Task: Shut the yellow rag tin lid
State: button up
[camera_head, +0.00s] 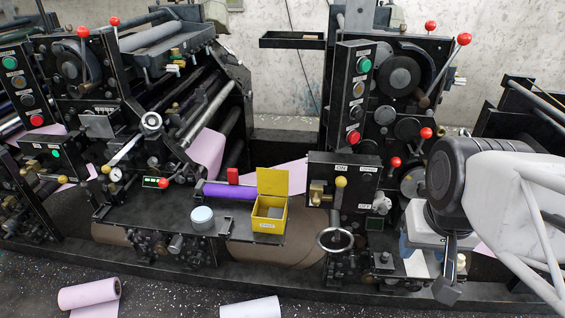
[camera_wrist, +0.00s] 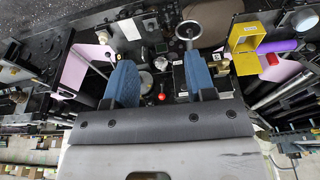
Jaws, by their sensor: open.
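The yellow rag tin (camera_head: 268,222) stands on the machine's dark ledge, left of my arm. Its yellow lid (camera_head: 272,182) is open and stands up at the back edge of the tin. In the wrist view the tin (camera_wrist: 243,38) is at the upper right, with the lid (camera_wrist: 247,66) below it. My gripper (camera_wrist: 160,66) has its two blue fingers wide apart with nothing held between them.
A purple roll (camera_head: 231,191) and a red block (camera_head: 233,175) lie left of the lid. A round pale-topped tin (camera_head: 202,217) stands left of the yellow tin. A control box (camera_head: 343,180) with a yellow knob and a metal ring (camera_head: 335,240) lie between my arm and the tin.

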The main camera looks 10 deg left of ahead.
jog(key=shift+m+g, duration=0.3)
jog(key=shift+m, duration=0.4)
jog(key=w+r, duration=0.1)
jog(key=w, duration=0.1)
jog(key=w+a+r, duration=0.1)
jog(key=w, duration=0.1)
jog(key=w+r, duration=0.1)
jog(key=shift+w+a+r, duration=0.3)
jog(key=shift+w+a, duration=0.1)
grip_shut()
jog(key=w+a+r+m+g, duration=0.1)
jog(key=w+a+r+m, duration=0.2)
jog(key=w+a, duration=0.55)
jog(key=w+a+r+m+g, duration=0.15)
jog(key=w+a, duration=0.25)
jog(key=w, duration=0.9)
jog(key=w+a+r+m+g, duration=0.1)
jog(key=w+a+r+m, duration=0.4)
jog(key=w, duration=0.5)
jog(key=w+a+f+m+g, duration=0.1)
jog(key=w+a+f+m, duration=0.2)
jog(key=w+f, duration=0.6)
jog(key=w+a+f+m+g, duration=0.2)
jog(key=w+a+f+m, duration=0.2)
jog(key=w+a+f, duration=0.4)
notch_tip(320, 180, down, 7)
jog(key=shift+w+a+f, duration=0.1)
jog(key=shift+w+a, duration=0.15)
jog(key=shift+w, duration=0.65)
